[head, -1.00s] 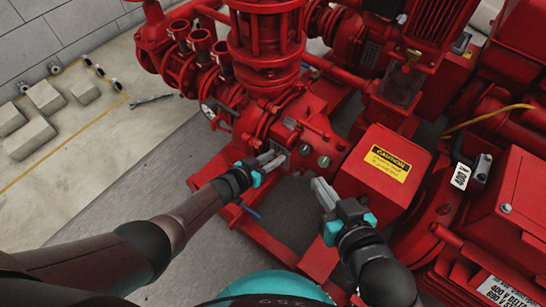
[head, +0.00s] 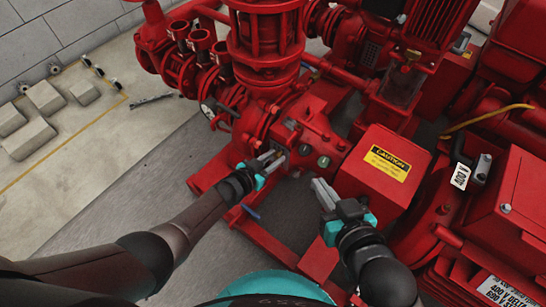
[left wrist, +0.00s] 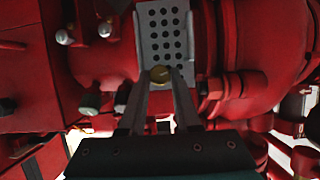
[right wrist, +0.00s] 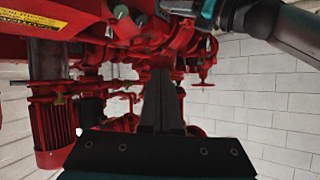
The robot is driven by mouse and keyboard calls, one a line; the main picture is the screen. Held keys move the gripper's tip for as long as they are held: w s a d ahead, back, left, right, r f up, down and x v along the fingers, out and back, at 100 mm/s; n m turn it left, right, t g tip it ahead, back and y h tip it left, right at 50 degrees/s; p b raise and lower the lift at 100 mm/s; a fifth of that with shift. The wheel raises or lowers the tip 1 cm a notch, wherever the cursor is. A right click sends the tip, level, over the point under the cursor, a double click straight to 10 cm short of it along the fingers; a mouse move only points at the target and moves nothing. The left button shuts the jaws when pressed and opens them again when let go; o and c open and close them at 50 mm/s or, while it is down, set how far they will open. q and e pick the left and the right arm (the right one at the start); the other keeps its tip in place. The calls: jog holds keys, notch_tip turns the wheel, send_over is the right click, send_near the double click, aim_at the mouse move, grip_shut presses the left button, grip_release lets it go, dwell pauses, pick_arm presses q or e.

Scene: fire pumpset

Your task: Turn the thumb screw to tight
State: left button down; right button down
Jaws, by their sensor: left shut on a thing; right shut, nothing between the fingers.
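The thumb screw (left wrist: 159,75) shows in the left wrist view as a small round brass-coloured head at the lower edge of a perforated grey plate (left wrist: 166,30). My left gripper (left wrist: 160,82) is shut on it, one finger on each side. In the head view my left gripper (head: 274,157) reaches the front of the red pump casing (head: 300,132), and the screw is too small to make out there. My right gripper (head: 321,187) is shut and empty, apart from the casing, in front of the red caution box. It also shows in the right wrist view (right wrist: 162,82).
A red box with a yellow caution label (head: 388,163) stands right of the casing, close to my right gripper. Red base rails (head: 275,246) run below the grippers. Pipes and valves rise behind.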

pick_arm(q)
jog(key=shift+d+m, duration=0.1)
jog(key=shift+m, duration=0.2)
jog(key=shift+s+f+m+t+y+b, duration=0.1)
jog(key=shift+f+m+t+y+b, duration=0.05)
jog(key=shift+m+t+y+b, duration=0.4)
jog(key=shift+m+y, duration=0.25)
jog(key=shift+m, duration=0.2)
jog(key=shift+m+b, duration=0.4)
jog(key=shift+b, duration=0.05)
pick_arm(e)
jog(key=shift+s+a+r+m+t+y, duration=0.15)
jog(key=shift+a+r+t+y, duration=0.4)
jog(key=shift+t, duration=0.3)
jog(key=shift+s+a+r+m+t+y, duration=0.15)
jog(key=shift+a+r+t+y, duration=0.3)
jog(key=shift+a+t, duration=0.35)
jog(key=shift+r, duration=0.1)
pick_arm(q)
jog(key=c, duration=0.9)
grip_release()
jog(key=shift+s, duration=0.1)
